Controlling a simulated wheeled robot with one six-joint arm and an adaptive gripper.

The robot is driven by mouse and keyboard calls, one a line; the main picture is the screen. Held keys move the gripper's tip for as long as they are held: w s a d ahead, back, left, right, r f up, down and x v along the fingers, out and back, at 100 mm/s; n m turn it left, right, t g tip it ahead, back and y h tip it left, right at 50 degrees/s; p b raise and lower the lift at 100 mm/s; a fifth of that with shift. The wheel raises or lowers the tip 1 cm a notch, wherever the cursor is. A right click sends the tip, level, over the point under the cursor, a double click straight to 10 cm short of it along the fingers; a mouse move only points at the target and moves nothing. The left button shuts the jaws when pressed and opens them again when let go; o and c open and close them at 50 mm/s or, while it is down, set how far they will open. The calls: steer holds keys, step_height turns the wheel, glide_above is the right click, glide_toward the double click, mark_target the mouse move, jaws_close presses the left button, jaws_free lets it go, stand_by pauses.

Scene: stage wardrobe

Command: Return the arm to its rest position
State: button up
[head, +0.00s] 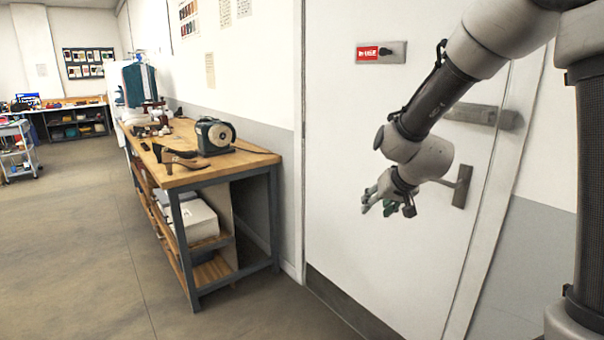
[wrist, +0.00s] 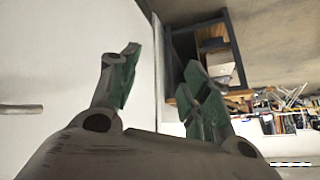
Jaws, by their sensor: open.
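My arm (head: 436,101) reaches in from the upper right of the head view, bent at the elbow and hanging in front of a white door. My gripper (head: 376,205) is at its lower end, pointing down and to the left. In the wrist view my gripper (wrist: 160,85) shows two fingers with green pads, spread apart with nothing between them. It touches nothing that I can see. The door handle (head: 461,186) is just right of the gripper in the head view; the distance between them is hard to tell.
The white door (head: 345,130) has a red-labelled indicator (head: 380,52). A wooden workbench (head: 262,158) stands to the left, with a grey machine (head: 214,136) and tools on top and boxes below. A trolley (head: 17,150) is at the far left. The floor (head: 80,250) in between is clear.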

steer(key=s+d+r+g, duration=0.1)
steer(key=s+d+r, duration=0.2)
steer(key=s, duration=0.7)
steer(key=s+d+r+g+h, duration=0.1)
steer(key=s+d+r, duration=0.3)
steer(key=s+d, duration=0.3)
steer(key=s+d+r+g+h, duration=0.1)
steer(key=s+d+r, duration=0.2)
steer(key=s, duration=1.1)
steer(key=d, duration=0.2)
steer(key=shift+s+d+r, duration=0.3)
steer(key=shift+d+r, duration=0.05)
steer(key=shift+d, duration=0.05)
steer(key=shift+a+f, duration=0.1)
